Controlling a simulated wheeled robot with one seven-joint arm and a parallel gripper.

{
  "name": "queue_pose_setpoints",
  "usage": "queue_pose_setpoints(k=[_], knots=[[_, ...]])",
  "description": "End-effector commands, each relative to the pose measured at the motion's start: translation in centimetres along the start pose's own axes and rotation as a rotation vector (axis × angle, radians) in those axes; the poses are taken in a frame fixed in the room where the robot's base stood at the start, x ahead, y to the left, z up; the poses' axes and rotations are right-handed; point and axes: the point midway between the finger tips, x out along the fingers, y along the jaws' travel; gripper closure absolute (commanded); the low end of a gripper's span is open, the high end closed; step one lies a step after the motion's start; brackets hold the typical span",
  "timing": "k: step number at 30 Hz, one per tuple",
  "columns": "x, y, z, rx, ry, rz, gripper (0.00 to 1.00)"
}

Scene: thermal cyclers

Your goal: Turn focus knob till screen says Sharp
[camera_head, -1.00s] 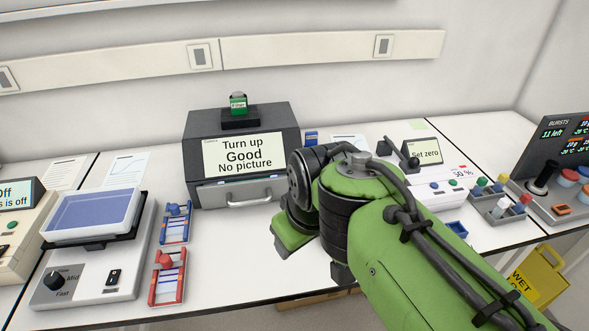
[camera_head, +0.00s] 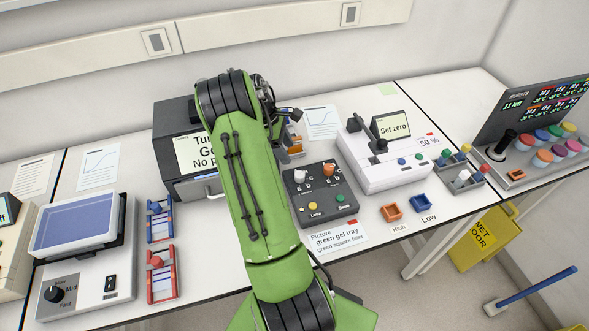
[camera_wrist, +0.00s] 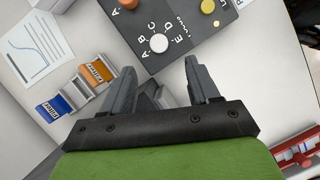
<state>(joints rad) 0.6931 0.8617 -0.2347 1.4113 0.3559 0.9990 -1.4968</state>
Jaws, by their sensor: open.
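A dark control box (camera_head: 318,200) stands on the bench with a white knob (camera_head: 299,176), an orange knob (camera_head: 328,169), a yellow lamp button (camera_head: 312,206) and a green save button (camera_head: 339,198). I cannot read which knob is focus. In the wrist view the white knob (camera_wrist: 158,43), ringed by letters, lies just beyond my gripper (camera_wrist: 160,66), which is open and empty. The orange knob (camera_wrist: 129,4) is at the top edge. The imager's screen (camera_head: 196,152) is partly hidden by my arm; only the starts of its lines show.
Blue (camera_wrist: 54,106) and orange (camera_wrist: 96,72) blocks sit in a holder beside the box. A white device reading "Set zero" (camera_head: 390,155) stands right of it. Blue (camera_head: 159,220) and red (camera_head: 161,274) racks lie left. A picture card (camera_head: 337,238) lies in front.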

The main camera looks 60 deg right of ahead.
Motion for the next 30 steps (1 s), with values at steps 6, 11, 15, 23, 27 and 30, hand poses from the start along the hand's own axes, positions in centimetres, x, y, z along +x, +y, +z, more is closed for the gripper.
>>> queue_pose_setpoints(k=[6,11,15,23,27,30], knots=[[5.7,-0.1,0.0,0.000,0.000,-0.005,0.40],[9.2,-0.1,0.0,0.000,0.001,-0.003,0.40],[10.9,-0.1,-0.1,-0.001,0.002,0.000,0.40],[11.3,0.0,-0.1,0.000,0.002,0.002,0.40],[11.3,0.0,-0.1,0.000,0.002,0.002,0.55],[11.3,0.0,-0.1,0.000,0.002,0.002,0.70]])
